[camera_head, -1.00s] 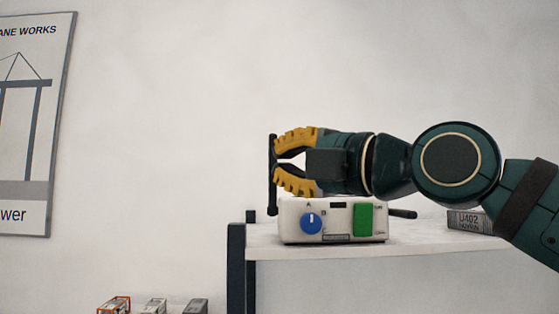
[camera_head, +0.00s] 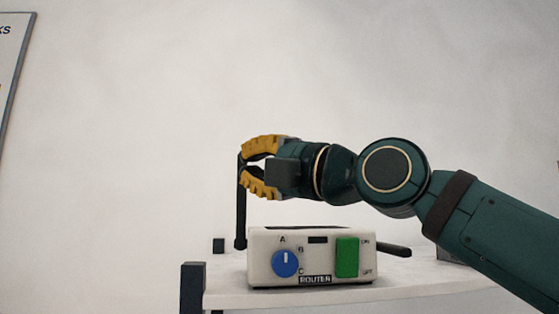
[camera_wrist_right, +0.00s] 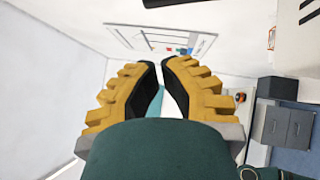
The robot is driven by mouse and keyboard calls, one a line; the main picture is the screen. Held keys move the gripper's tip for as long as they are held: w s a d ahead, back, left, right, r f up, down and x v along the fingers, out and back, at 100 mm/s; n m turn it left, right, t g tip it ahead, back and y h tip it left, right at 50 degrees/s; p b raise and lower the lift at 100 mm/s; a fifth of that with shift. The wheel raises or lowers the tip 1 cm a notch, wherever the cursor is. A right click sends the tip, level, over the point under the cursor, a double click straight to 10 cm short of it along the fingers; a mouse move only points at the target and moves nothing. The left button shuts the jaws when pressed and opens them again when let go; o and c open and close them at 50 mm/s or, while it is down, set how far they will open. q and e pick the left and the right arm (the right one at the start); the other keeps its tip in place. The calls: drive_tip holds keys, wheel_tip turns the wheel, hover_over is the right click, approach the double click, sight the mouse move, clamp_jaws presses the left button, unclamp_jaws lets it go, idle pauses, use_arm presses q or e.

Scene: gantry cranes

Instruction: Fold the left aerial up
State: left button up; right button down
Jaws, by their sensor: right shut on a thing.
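The white router (camera_head: 310,258) sits on a shelf, with a blue knob (camera_head: 285,263) and a green switch (camera_head: 347,257) on its front. Its left aerial (camera_head: 241,215) is a black rod standing about upright at the router's left side. The right aerial (camera_head: 395,250) sticks out low to the right. My right gripper (camera_head: 244,170) comes from the right above the router and is shut on the upper part of the left aerial. In the right wrist view its yellow fingers (camera_wrist_right: 162,75) lie close together; the aerial cannot be made out between them. My left gripper is not in view.
The pale shelf (camera_head: 225,295) has a dark post (camera_head: 193,288) at its left end. A grey box is partly hidden behind my right arm. The wall above is bare, with a poster (camera_head: 12,80) at far left.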

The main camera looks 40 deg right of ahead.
sight(240, 155)
drive_tip(key=shift+w+d+r+p, duration=0.2)
drive_tip(key=shift+w+r, duration=0.05)
drive_tip(key=shift+w, duration=0.7)
drive_tip(key=shift+w+d+r+p, duration=0.15)
drive_tip(key=shift+w+d+r, duration=0.15)
drive_tip(key=shift+w, duration=0.6)
drive_tip(key=shift+w+d+r+p, duration=0.15)
drive_tip(key=shift+w+r+p, duration=0.1)
drive_tip(key=shift+w, duration=0.7)
drive_tip(key=w+p, duration=0.1)
drive_tip(key=d+r+m+g+p, duration=0.1)
drive_tip(key=p, duration=0.1)
drive_tip(key=shift+w+d+r+h, duration=0.1)
drive_tip(key=shift+w+r+h, duration=0.1)
drive_tip(key=shift+w+h, duration=0.15)
drive_tip(key=shift+w+d+m+g+p, duration=0.3)
drive_tip(key=shift+w+m+g+p, duration=0.1)
drive_tip(key=shift+w+m, duration=0.1)
drive_tip(key=shift+f, duration=0.15)
